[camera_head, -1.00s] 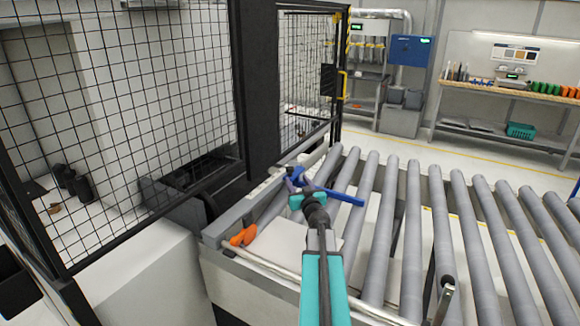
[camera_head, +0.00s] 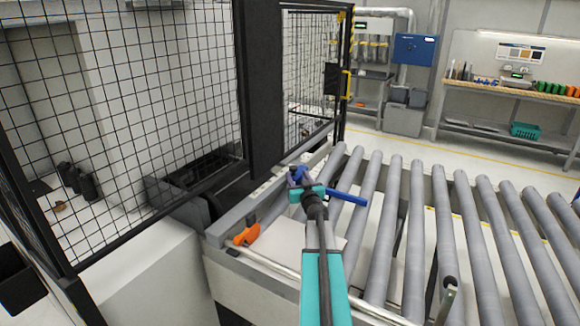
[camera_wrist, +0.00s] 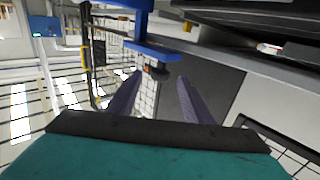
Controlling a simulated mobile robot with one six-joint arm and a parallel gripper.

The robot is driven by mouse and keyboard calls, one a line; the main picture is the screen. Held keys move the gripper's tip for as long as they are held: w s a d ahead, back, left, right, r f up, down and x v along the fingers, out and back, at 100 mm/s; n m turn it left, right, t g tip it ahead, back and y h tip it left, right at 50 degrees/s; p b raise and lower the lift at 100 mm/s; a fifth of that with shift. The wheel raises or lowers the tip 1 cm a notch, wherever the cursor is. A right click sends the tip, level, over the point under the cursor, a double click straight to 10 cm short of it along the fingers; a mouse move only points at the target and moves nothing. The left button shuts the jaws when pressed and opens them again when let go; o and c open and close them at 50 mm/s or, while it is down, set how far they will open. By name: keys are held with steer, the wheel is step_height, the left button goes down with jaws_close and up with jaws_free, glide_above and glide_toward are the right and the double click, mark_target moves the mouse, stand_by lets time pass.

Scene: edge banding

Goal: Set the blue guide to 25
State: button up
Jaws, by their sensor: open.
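The blue guide shows in the head view as a blue bar (camera_head: 347,197) reaching right over the rollers from the side rail. Its left part is hidden behind my gripper. I cannot read any scale or number.
An orange handle (camera_head: 246,235) sits on the near part of the side rail (camera_head: 225,222). A pale panel (camera_head: 283,250) lies by the rollers under my arm. A mesh fence with a black post (camera_head: 262,80) stands close on the left. Rollers (camera_head: 420,240) stretch right.

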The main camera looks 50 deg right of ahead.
steer(key=shift+p+x, duration=0.75)
steer(key=shift+x, duration=4.2)
